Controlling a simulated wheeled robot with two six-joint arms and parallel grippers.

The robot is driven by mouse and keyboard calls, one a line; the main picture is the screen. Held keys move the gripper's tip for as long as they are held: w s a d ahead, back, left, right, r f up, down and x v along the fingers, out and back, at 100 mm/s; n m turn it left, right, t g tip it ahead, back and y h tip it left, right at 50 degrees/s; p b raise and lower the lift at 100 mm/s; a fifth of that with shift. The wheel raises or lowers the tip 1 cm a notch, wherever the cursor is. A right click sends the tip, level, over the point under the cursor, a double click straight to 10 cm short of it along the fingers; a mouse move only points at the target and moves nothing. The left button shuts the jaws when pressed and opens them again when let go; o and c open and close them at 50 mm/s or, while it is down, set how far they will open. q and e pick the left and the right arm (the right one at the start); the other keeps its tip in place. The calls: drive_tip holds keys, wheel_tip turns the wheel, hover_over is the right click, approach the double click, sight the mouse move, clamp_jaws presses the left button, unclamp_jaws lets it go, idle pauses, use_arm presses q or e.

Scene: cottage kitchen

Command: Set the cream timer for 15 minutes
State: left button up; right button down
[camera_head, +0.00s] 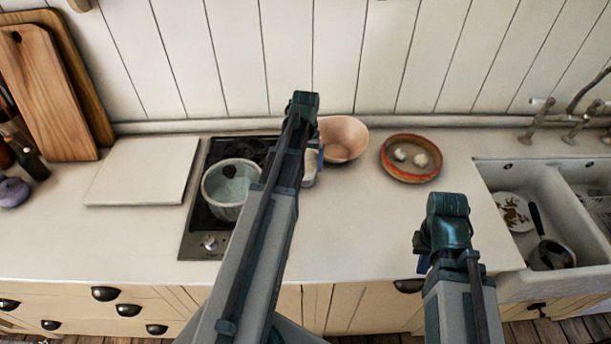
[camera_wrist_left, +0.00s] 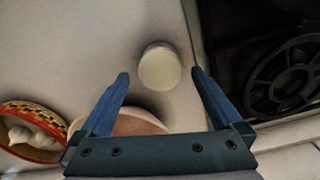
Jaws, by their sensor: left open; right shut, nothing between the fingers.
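The cream timer (camera_wrist_left: 159,67) is a small round, pale thing on the worktop, seen from above in the left wrist view. My left gripper (camera_wrist_left: 160,73) is open, with its blue fingers on either side of the timer in that picture. I cannot tell how high the fingers are above it, and no contact shows. In the head view my left arm covers much of this spot; a pale part of the timer (camera_head: 310,170) seems to show beside it. The timer's markings are not readable. My right gripper (camera_head: 424,263) is shut and empty near the front edge of the worktop.
A hob (camera_head: 194,243) with a pot (camera_head: 222,192) is left of the timer. A pinkish bowl (camera_head: 345,138) and a red-rimmed dish (camera_head: 409,174) with white items stand right. A white board (camera_head: 140,170) lies far left; a sink (camera_head: 500,178) is at right.

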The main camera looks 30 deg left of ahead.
use_arm(q)
wheel_tip(320, 180, down, 2)
drive_tip(key=shift+f+b, duration=0.2)
drive_tip(key=shift+b, duration=0.55)
use_arm(e)
wheel_tip(320, 180, down, 2)
drive_tip(key=shift+f, duration=0.2)
use_arm(q)
drive_tip(key=c, duration=1.3)
drive_tip(key=shift+m, duration=0.6)
drive_tip(key=o, duration=1.3)
drive_tip(key=shift+r, duration=0.1)
use_arm(e)
drive_tip(key=shift+r, duration=0.1)
